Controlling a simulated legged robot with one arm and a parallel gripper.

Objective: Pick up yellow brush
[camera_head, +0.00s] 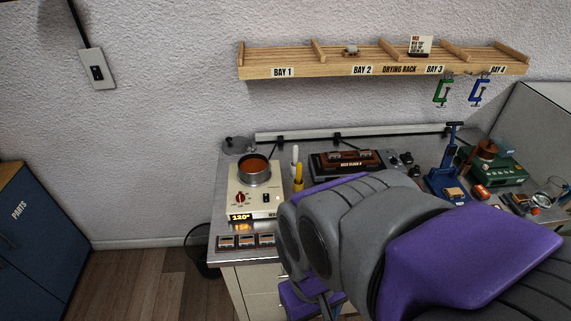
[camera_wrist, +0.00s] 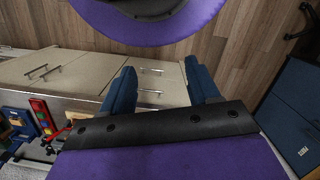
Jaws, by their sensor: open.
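A slim yellow object (camera_head: 299,178), which looks like the yellow brush, stands upright on the workbench just right of the glue pot. A white upright object (camera_head: 294,158) stands right behind it. My arm's bulky grey and purple links cover the bench to the right of the yellow object and may hide its lower end. My gripper (camera_wrist: 160,82) is open in the wrist view, its two blue fingers apart with nothing between them. It faces the drawer fronts and wooden floor, away from the yellow object, which does not show in the wrist view.
The pot (camera_head: 254,170) of brown liquid sits on a heater reading 120°. A dark red block (camera_head: 347,163), a blue press (camera_head: 447,180) and a green box (camera_head: 500,165) stand farther right. A wooden drying rack (camera_head: 330,65) hangs above. Open floor lies left of the bench.

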